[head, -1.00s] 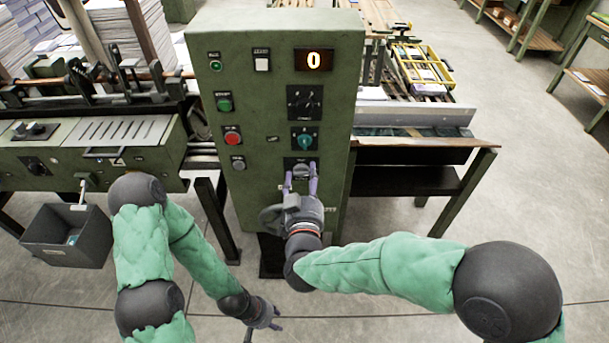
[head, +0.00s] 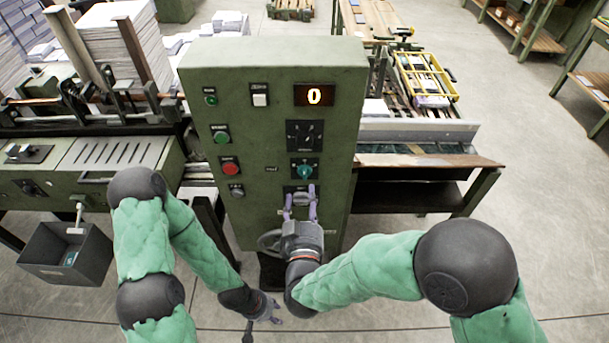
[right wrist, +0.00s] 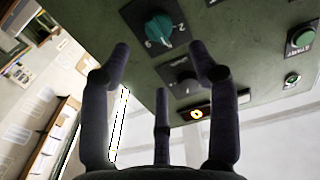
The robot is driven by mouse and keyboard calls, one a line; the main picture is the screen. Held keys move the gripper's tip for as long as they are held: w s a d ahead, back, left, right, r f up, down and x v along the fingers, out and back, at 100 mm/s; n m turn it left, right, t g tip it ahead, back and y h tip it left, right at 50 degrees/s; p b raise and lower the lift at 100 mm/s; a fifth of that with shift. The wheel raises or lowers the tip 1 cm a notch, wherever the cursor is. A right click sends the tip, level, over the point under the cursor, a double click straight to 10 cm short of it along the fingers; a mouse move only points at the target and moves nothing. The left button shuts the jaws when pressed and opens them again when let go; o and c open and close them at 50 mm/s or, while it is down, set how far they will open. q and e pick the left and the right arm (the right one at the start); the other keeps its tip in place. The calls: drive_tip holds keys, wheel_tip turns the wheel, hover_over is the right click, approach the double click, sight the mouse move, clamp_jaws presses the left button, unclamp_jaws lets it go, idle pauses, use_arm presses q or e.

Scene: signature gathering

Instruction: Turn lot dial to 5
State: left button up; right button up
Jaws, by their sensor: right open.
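The green control cabinet (head: 262,110) stands in the middle of the head view, its display (head: 314,95) reading 0. Below the display are a black dial (head: 305,136) and a teal dial (head: 305,171). Another dial plate (head: 299,189) below them is mostly hidden by my right gripper (head: 300,191). I cannot read which is the lot dial. My right gripper is open and empty, its fingers pointing up at the panel. The right wrist view shows its spread fingers (right wrist: 159,56) with the teal dial (right wrist: 157,28) beyond. My left gripper (head: 262,322) hangs low, apart from the cabinet, its fingers spread.
Several buttons, including a green one (head: 221,135) and a red one (head: 230,166), line the panel's left side. A grey bin (head: 66,252) hangs at left. Floor at right is clear.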

sight(305, 175)
drive_tip(key=w+b, duration=0.1)
drive_tip(key=w, duration=0.6)
drive_tip(key=shift+w, duration=0.4)
drive_tip(key=c, duration=1.1)
drive_tip(key=shift+b, duration=0.3)
drive_tip(key=shift+c, duration=0.2)
